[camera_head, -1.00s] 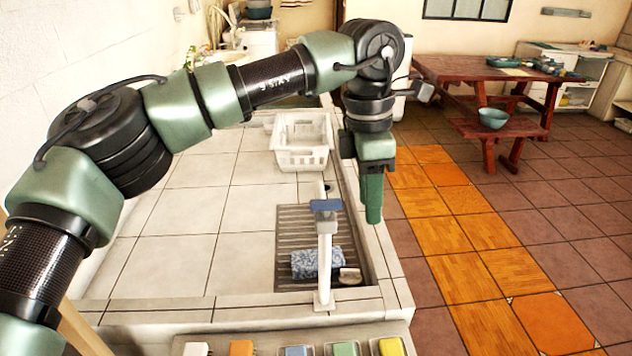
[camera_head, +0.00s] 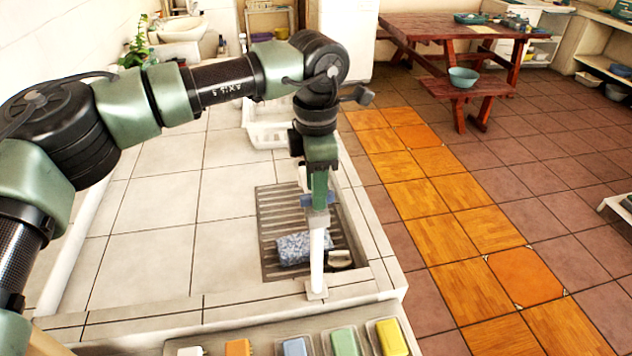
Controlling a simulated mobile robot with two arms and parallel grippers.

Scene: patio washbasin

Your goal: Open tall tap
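The tall tap (camera_head: 317,262) is a white upright post at the near right edge of the tiled basin. Its blue-grey handle (camera_head: 305,201) sits at the top and shows on either side of my gripper. My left gripper (camera_head: 320,198) is green and points down, with its fingers over the tap's top in the picture. The fingers line up one behind the other, so I cannot tell whether they are open or shut, or whether they touch the handle. My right gripper is not in view.
A slatted drain (camera_head: 275,215) with a blue patterned cloth (camera_head: 300,248) and a small beige block (camera_head: 341,258) lies behind the tap. A white basket (camera_head: 268,130) stands farther back. Several coloured blocks sit in a tray (camera_head: 265,338) in front. A wooden table (camera_head: 450,27) stands far off.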

